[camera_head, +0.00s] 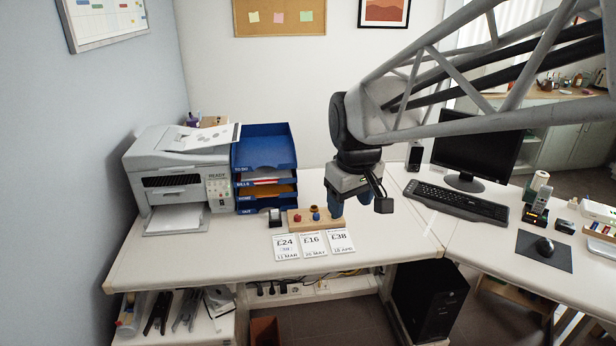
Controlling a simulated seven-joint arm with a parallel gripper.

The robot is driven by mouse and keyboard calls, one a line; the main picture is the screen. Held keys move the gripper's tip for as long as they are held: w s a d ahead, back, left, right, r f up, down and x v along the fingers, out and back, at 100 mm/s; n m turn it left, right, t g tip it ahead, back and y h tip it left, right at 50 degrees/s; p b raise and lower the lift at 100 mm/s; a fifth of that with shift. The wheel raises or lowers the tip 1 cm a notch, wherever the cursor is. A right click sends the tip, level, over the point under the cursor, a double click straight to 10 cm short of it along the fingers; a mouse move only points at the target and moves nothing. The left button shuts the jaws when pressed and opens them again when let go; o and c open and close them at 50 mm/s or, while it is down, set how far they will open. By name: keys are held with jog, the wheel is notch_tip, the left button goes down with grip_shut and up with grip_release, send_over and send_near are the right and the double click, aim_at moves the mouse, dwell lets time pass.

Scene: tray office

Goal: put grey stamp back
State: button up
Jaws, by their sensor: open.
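I cannot tell whether the fingers touch anything there. The block carries small knobs, a red one (297,217), a blue one (316,216) and a dark one (314,209) behind it. A small black and grey item (276,218) stands on the desk just left of the block; I cannot tell whether it is the grey stamp. No other grey stamp can be made out, and the fingers hide part of the block's right end.
Several price cards (313,243) lie in front of the block. A blue letter tray stack (264,150) and a printer (178,175) stand to the left. A keyboard (456,201) and monitor (477,155) are to the right. The front left desk (200,256) is clear.

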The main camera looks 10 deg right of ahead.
jog(key=s+d+f+m, duration=0.1)
jog(key=s+f+m, duration=0.1)
jog(key=s, duration=0.7)
jog(key=s+f+m, duration=0.1)
jog(key=s+m, duration=0.1)
jog(key=s, duration=0.6)
jog(key=shift+s+d+f+m+t, duration=0.3)
jog(key=shift+s+d+f, duration=0.05)
jog(key=shift+s+d, duration=0.05)
